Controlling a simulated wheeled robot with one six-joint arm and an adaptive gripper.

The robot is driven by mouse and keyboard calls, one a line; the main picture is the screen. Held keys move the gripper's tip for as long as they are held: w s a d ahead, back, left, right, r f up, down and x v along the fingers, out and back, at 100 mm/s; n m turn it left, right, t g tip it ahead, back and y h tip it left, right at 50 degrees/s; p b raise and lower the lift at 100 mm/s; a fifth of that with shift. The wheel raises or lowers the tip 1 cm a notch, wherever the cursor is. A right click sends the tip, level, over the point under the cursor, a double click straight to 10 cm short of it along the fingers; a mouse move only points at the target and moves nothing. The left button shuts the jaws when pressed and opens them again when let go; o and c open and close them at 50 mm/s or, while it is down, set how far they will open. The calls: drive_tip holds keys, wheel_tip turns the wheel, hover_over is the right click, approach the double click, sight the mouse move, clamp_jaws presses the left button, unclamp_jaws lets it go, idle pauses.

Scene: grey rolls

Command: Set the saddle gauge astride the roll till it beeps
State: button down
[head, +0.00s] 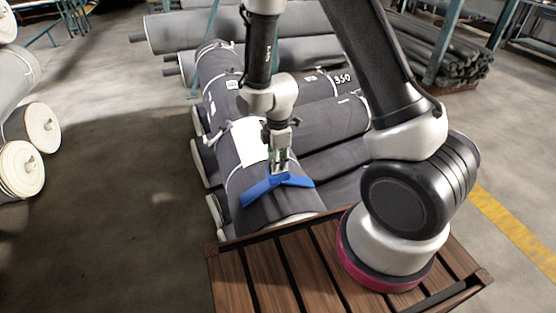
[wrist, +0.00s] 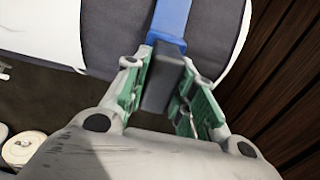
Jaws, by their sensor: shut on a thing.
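The saddle gauge (head: 262,187) is a blue, wide V-shaped piece with a dark grip block (wrist: 163,78) on top. My gripper (head: 279,168) is shut on that block, as the wrist view also shows. The gauge's two arms spread to either side over the near end of the top grey roll (head: 262,205). The gauge looks on or very close to the roll's surface; I cannot tell whether it touches. In the wrist view the blue part runs up over the dark roll. No display or light shows on the gauge.
A white label (head: 250,140) lies on the top roll behind the gauge. More grey rolls (head: 320,125) are stacked to the right and beneath. A slatted wooden deck (head: 290,275) is in front. The floor (head: 110,200) between is clear.

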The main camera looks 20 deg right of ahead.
drive_tip(key=shift+f, duration=0.5)
idle(0.3)
drive_tip(key=c, duration=1.1)
unclamp_jaws()
wheel_tip(320, 180, up, 12)
drive_tip(key=shift+r, duration=0.1)
